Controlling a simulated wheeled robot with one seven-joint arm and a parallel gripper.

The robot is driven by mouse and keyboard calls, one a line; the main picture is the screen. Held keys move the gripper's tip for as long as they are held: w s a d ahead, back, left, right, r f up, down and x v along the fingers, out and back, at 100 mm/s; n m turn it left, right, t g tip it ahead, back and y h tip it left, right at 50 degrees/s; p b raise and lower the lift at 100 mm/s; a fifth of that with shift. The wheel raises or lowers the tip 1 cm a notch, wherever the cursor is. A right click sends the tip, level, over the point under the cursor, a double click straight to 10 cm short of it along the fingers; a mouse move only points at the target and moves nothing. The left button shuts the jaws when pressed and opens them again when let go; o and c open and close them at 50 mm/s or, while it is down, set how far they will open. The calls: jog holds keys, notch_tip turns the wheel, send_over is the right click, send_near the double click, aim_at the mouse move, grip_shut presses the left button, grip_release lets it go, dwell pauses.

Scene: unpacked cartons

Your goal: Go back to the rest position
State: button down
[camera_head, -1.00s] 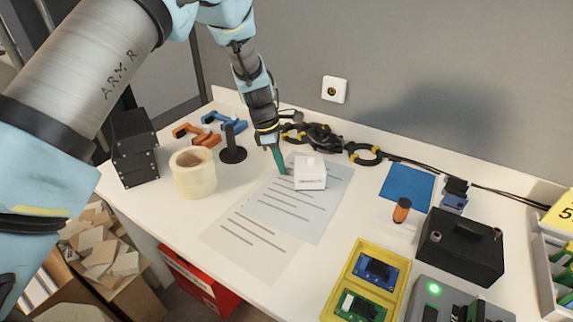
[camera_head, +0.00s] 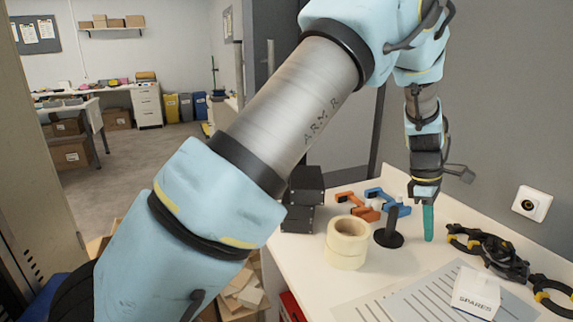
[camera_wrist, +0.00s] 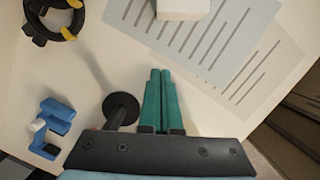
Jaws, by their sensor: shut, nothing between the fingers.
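My gripper (camera_head: 428,223) has green fingers that point down over the white table (camera_head: 290,262), between a black post on a round base and some black-and-yellow clamps. In the wrist view the two green fingers (camera_wrist: 160,88) lie side by side, shut with nothing between them. A white box marked SPARES (camera_head: 475,294) sits on the printed sheets (camera_head: 425,301) to the right, apart from the gripper.
The black post (camera_head: 389,232), cream tape rolls (camera_head: 347,243), black stacked boxes (camera_head: 302,199) and orange and blue clamps (camera_head: 358,205) stand close on the left. Cartons (camera_head: 242,290) lie below the table.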

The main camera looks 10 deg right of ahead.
jog(key=w+a+r+m+t, duration=0.15)
jog(key=w+a, duration=0.35)
jog(key=a, duration=0.7)
jog(key=w+a+r+m, duration=0.25)
jog(key=w+a, duration=0.25)
jog(key=a, duration=0.7)
jog(key=s+a+m+t+y, duration=0.1)
jog(key=s+a, duration=0.3)
jog(key=a, duration=0.8)
jog(key=s+a+r+m+t, duration=0.1)
jog(key=s+a+m, duration=0.3)
jog(key=a, duration=0.8)
jog(key=shift+r+m+y, duration=0.25)
jog(key=shift+m+y, duration=0.05)
jog(key=shift+y, duration=0.1)
jog(key=shift+s, duration=0.1)
